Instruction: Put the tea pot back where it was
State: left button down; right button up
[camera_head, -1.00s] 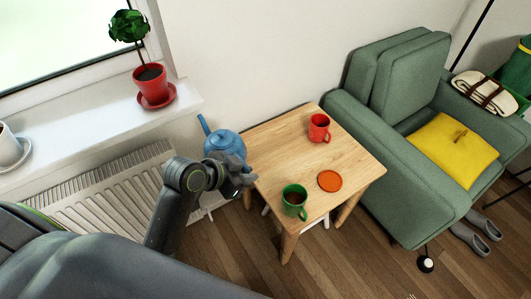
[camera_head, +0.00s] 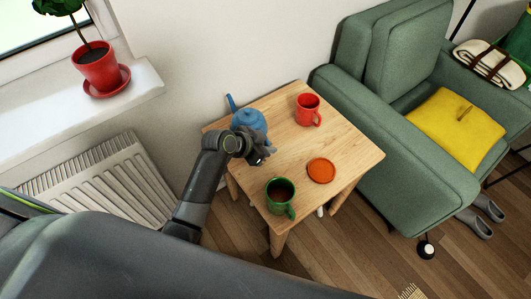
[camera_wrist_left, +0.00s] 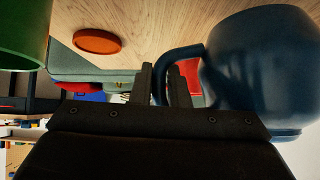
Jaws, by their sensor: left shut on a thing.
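The blue tea pot (camera_head: 248,120) is at the back left part of the small wooden table (camera_head: 232,143), spout pointing to the back left. I cannot tell whether its base touches the tabletop. My left gripper (camera_head: 262,150) is at its front side, partly hiding it. In the left wrist view the tea pot (camera_wrist_left: 262,75) fills the right side, and its handle (camera_wrist_left: 180,58) reaches between the fingers of my left gripper (camera_wrist_left: 161,85), which is shut on it. My right gripper is not in view.
A red mug (camera_head: 308,109), an orange coaster (camera_head: 321,170) and a green mug (camera_head: 280,196) are on the table. A green armchair (camera_head: 345,95) stands close to its right. The windowsill (camera_head: 145,90) with a potted plant (camera_head: 97,68) and a radiator (camera_head: 100,185) are at left.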

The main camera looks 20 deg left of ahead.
pick_arm(q)
notch_tip(320, 180, down, 4)
jog(key=shift+w+r+b, duration=0.1)
jog(key=shift+r+b, duration=0.15)
jog(key=shift+b, duration=0.05)
jog(key=shift+f, duration=0.3)
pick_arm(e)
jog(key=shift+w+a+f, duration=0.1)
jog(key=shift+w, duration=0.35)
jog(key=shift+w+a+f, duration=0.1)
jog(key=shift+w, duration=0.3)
pick_arm(q)
jog(key=c, duration=1.8)
grip_release()
jog(key=shift+f, duration=0.15)
jog(key=o, duration=0.4)
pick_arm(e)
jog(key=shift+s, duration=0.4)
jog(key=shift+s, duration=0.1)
